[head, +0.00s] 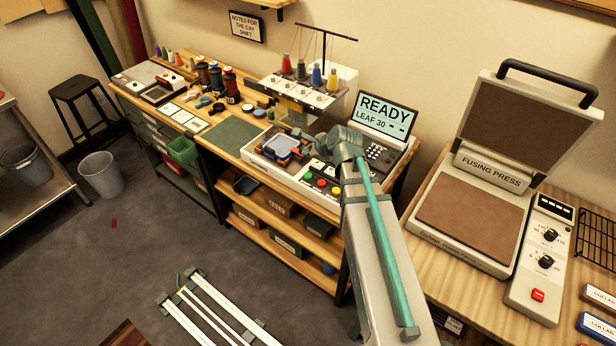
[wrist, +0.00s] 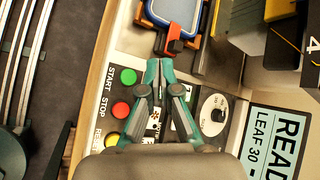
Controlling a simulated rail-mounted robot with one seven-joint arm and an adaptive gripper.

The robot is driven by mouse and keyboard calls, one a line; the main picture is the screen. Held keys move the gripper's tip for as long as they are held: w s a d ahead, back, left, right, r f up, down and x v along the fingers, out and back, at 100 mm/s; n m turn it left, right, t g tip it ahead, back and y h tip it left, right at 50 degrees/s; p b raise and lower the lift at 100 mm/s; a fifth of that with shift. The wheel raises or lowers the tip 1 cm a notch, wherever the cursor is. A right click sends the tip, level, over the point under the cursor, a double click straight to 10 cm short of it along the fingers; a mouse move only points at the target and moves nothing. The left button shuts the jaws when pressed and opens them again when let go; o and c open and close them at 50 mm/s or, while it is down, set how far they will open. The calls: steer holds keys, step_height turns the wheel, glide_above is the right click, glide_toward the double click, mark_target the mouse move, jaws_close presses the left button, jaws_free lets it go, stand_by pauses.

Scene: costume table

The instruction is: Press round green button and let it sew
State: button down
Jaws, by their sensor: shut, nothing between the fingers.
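The round green button (wrist: 128,76), beside the word START, is on the embroidery machine's front panel. It also shows in the head view (head: 310,176). A red STOP button (wrist: 121,110) and a yellow button (wrist: 111,139) sit in line with it. My gripper (wrist: 160,66) is shut and empty over the panel, its tips to the right of the green button in the wrist view. I cannot tell its height above the panel. In the head view my arm hides most of the gripper. The machine's screen (head: 384,115) reads READY, LEAF 30.
A blue hoop (wrist: 180,10) with a red clamp (wrist: 175,46) lies just beyond my fingertips. A dial (wrist: 214,114) is to their right. The sewing head with thread spools (head: 305,90) stands behind. A fusing press (head: 470,215) is on the right table.

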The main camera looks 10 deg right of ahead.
steer(key=b, duration=0.4)
glide_above(309, 176)
step_height(309, 176, down, 6)
steer(key=shift+r, duration=0.15)
steer(key=shift+f+b, duration=0.5)
steer(key=shift+f, duration=0.5)
steer(key=shift+f, duration=0.4)
